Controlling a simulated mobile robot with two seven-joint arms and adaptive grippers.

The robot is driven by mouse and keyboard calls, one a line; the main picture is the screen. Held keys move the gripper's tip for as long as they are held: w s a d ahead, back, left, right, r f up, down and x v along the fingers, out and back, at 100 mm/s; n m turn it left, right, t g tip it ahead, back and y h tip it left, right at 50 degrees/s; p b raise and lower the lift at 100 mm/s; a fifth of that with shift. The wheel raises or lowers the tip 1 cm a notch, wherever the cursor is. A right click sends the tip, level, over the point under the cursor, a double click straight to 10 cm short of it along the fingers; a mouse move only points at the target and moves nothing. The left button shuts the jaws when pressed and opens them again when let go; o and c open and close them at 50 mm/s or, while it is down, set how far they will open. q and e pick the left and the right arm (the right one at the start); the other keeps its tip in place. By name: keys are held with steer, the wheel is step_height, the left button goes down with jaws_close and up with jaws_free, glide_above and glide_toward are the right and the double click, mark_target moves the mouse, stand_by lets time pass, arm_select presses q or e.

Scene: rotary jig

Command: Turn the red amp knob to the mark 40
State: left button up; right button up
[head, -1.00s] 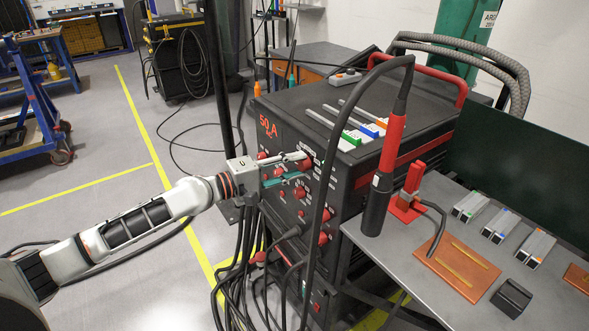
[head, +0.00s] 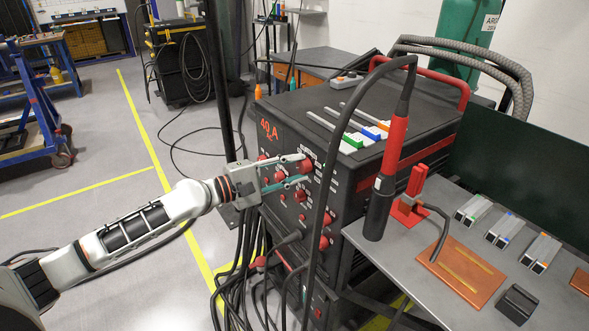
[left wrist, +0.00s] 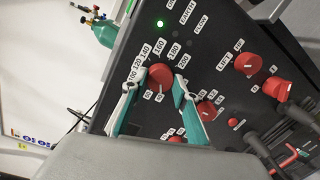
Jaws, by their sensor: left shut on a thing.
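The dark welding machine (head: 350,112) shows a red readout (head: 269,130) on its front that reads 40 A. The red amp knob (head: 306,165) sits near the front panel's upper right corner. In the left wrist view the knob (left wrist: 160,75) has white number labels around it, such as 100, 120, 140 and 160. My left gripper (head: 302,170) is shut on this knob, with one finger on either side. My right gripper is not in view.
More red knobs (left wrist: 247,64) sit close by on the panel. A thick black cable (head: 325,190) hangs in front of the machine's corner. A torch (head: 385,180) stands over the grey side table (head: 400,262). Cables bunch below the panel.

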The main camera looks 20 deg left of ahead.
arm_select(q)
steer(key=o, duration=1.1)
steer(key=v, duration=1.2)
steer(key=s+d+f+m+y, duration=0.1)
steer(key=s+d+f+m, duration=0.1)
steer(key=f, duration=0.4)
steer(key=s+d+f+m+y, duration=0.1)
steer(key=s+f+m, duration=0.1)
steer(key=f, duration=0.5)
steer(key=s+d+f+m+y, duration=0.1)
steer(key=s+f+m+y, duration=0.1)
steer(key=s+f+m, duration=0.2)
steer(key=s+d+f+m+g+y+p, duration=0.1)
steer(key=s+d+f+m+y, duration=0.1)
steer(key=s+f+m, duration=0.3)
steer(key=s+d+f+m+g+y, duration=0.1)
steer(key=s+d+f+m+y, duration=0.1)
steer(key=s+f, duration=0.9)
steer(key=shift+s+d+f+m+y+p, duration=0.15)
steer(key=shift+m+y, duration=0.15)
steer(key=shift+m, duration=0.35)
steer(key=shift+w+a+f+m+y+p, duration=0.1)
steer(key=shift+f+m+y+p, duration=0.15)
steer(key=shift+m, duration=0.4)
